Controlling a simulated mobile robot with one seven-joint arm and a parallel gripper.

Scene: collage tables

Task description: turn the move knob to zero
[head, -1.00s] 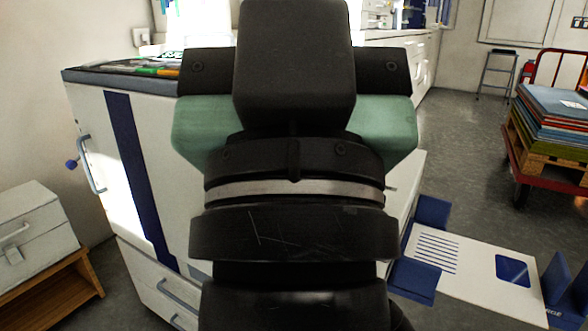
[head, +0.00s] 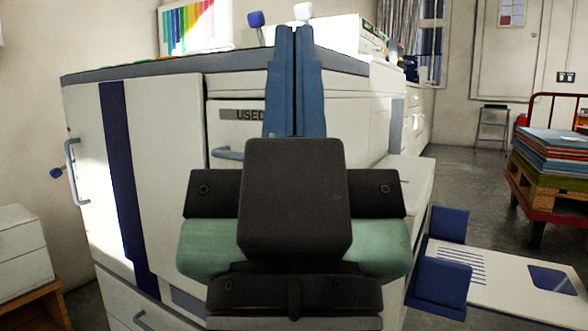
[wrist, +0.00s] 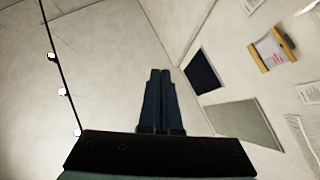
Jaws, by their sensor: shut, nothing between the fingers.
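My gripper (head: 294,34) points upward in front of the large white machine (head: 165,150), its two blue fingers pressed together and empty. In the wrist view, the gripper (wrist: 161,74) is also shut, with wall and ceiling beyond it. A blue knob (head: 255,19) on a short stalk stands at the machine's top, just left of the fingertips. A white knob (head: 303,11) shows just behind and above the fingertips. Another blue knob (head: 56,172) sticks out on the machine's left side. No label or dial marking is readable, so I cannot tell which is the move knob.
A drawer marked "USED" (head: 245,114) is partly hidden by my fingers. A white tray table (head: 500,285) with blue brackets juts out at lower right. A red cart (head: 555,200) with stacked sheets stands further right. Open floor (head: 465,165) lies between.

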